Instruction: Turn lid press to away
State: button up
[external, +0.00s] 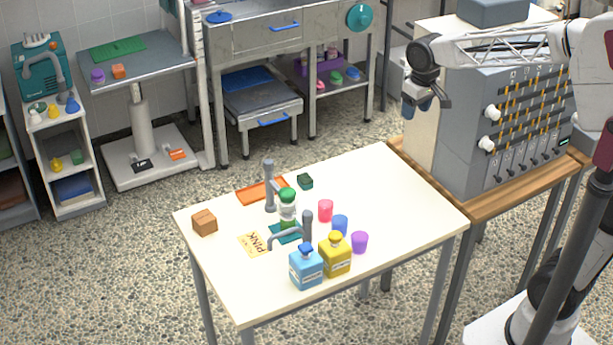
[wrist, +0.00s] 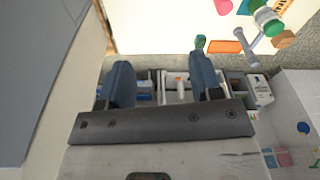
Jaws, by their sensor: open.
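On the white table (external: 400,185) stands a bottle with a green cap (external: 288,195), between two grey upright fittings. The grey post (external: 269,188) behind it has a short arm. The grey post in front (external: 307,225) has a bent arm reaching left, over a teal base (external: 285,233). I cannot tell for sure which is the lid press. My gripper (external: 427,106) is open and empty, high up to the right of the table, apart from these things. In the wrist view, my gripper (wrist: 162,82) shows both fingers apart; the green-capped bottle (wrist: 268,20) is at top right.
A blue bottle (external: 306,270) and a yellow bottle (external: 334,257) stand at the table's front, near pink (external: 325,210), blue (external: 340,224) and purple (external: 359,242) cups. A brown block (external: 204,222) is at left. A grey panel cabinet (external: 475,140) stands close beside my gripper.

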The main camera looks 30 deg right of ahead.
jog(key=w+a+f+n, duration=0.1)
jog(key=w+a+f, duration=0.1)
jog(key=w+a, duration=0.65)
jog(key=n+g, duration=0.1)
jog(key=n, duration=0.1)
send_over(269, 161)
jog(key=f, duration=1.1)
jog(key=shift+d, duration=0.25)
jog(key=shift+a+f, duration=0.1)
jog(key=shift+a, duration=0.2)
jog(key=shift+f, duration=0.15)
jog(key=shift+f, duration=3.8)
grip_shut()
